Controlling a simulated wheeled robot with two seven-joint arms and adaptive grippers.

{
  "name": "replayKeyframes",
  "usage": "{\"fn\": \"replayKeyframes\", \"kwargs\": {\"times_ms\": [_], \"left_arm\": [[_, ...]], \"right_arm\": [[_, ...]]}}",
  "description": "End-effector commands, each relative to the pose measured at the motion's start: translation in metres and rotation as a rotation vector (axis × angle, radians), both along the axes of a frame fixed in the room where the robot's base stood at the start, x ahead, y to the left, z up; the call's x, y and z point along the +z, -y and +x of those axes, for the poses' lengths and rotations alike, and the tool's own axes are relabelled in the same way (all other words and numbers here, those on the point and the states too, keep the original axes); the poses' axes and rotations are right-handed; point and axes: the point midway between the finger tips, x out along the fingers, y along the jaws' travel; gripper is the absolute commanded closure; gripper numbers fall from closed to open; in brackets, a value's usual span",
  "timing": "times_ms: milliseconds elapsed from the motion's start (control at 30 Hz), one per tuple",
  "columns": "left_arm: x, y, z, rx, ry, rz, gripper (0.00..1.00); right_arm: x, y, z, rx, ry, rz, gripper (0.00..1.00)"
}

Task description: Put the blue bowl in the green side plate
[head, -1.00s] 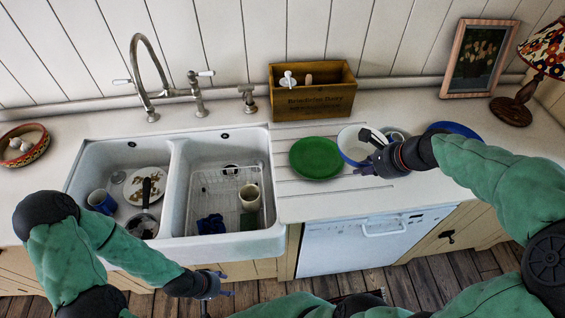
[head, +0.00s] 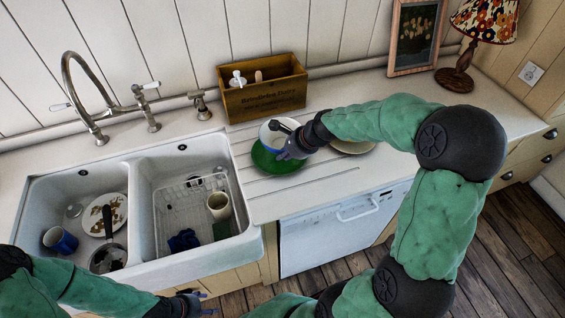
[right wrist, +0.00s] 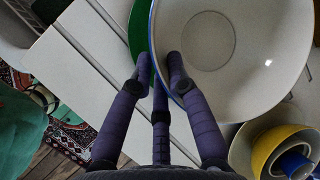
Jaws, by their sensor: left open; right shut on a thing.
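The blue bowl (head: 269,138), blue outside and white inside, is over the green side plate (head: 266,164) in the head view. My right gripper (head: 288,146) is shut on the bowl's right rim. In the right wrist view the fingers (right wrist: 165,68) pinch the near edge of the bowl (right wrist: 225,45), with a strip of the green plate (right wrist: 140,45) beside and below it. I cannot tell whether the bowl touches the plate. The bowl and my gripper hide part of the plate. My left gripper (head: 198,298) is open and empty, low in front of the counter.
A wooden box (head: 262,90) stands behind the plate. The double sink (head: 135,195) with dishes is to the left. A pale dish (head: 352,147) lies right of my right gripper. A yellow bowl (right wrist: 268,150) with a blue item inside shows in the right wrist view.

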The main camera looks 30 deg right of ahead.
Motion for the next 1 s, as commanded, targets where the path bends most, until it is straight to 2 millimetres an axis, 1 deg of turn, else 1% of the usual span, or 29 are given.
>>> {"fn": "replayKeyframes", "kwargs": {"times_ms": [167,267,333,433,733,1000], "left_arm": [[-0.003,0.000,0.000,0.000,0.000,0.000,0.44],[-0.007,0.000,0.000,0.000,0.000,0.000,0.44],[-0.016,0.000,0.000,0.000,0.001,0.000,0.44],[-0.023,0.000,0.000,0.000,0.000,0.000,0.44],[-0.022,0.000,0.000,0.000,0.000,0.000,0.44],[-0.027,0.000,0.000,0.000,0.000,0.000,0.44]], "right_arm": [[-0.006,-0.002,0.006,-0.001,0.002,0.000,1.00],[-0.017,-0.004,0.011,0.000,0.001,0.000,1.00],[-0.030,-0.003,0.010,-0.001,0.001,-0.001,1.00],[-0.042,-0.003,0.010,-0.002,0.001,-0.001,1.00],[-0.041,-0.003,0.010,-0.001,0.003,-0.002,1.00],[-0.049,-0.003,0.010,-0.002,0.002,-0.002,1.00]]}}
